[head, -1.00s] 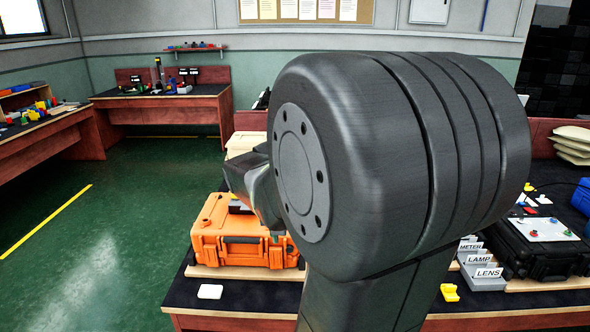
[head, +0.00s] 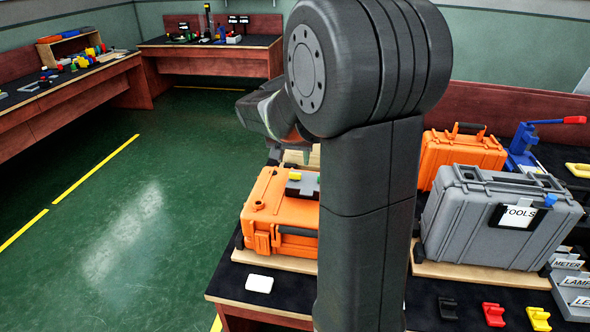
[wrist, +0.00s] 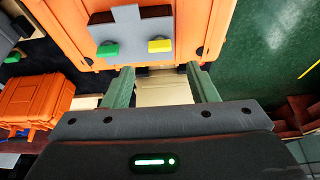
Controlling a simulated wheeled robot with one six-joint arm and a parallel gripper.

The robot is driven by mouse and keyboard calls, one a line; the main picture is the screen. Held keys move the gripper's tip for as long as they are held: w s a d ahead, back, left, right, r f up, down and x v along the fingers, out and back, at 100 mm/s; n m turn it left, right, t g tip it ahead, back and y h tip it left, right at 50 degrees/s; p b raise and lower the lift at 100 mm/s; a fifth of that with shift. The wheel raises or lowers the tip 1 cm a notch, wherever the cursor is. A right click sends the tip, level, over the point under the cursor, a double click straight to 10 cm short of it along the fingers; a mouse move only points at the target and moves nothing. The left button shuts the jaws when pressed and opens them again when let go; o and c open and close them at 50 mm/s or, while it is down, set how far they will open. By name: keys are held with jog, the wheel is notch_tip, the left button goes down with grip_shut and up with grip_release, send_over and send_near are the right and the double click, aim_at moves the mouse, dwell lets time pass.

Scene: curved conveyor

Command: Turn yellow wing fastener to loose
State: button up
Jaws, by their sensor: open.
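The yellow wing fastener (wrist: 160,46) sits on a grey plate (wrist: 130,20) on the orange case (wrist: 195,12). A green wing fastener (wrist: 108,50) is beside it on the same plate. In the head view the yellow fastener (head: 295,177) shows on top of the orange case (head: 270,210), partly behind my arm. My gripper (wrist: 164,75) is open and empty in the wrist view, its two green-grey fingers apart. The yellow fastener lies just beyond the fingertips, between their lines, and nothing touches it. In the head view my fingertips are hidden.
A grey TOOLS case (head: 465,215) and another orange case (head: 440,155) stand right of my arm. A white block (head: 259,284) lies near the bench's front edge. Labelled bins (head: 568,290) stand at the right. Open green floor (head: 120,240) lies left of the bench.

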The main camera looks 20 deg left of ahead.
aim_at(295, 181)
jog(key=x, duration=0.7)
jog(key=c, duration=1)
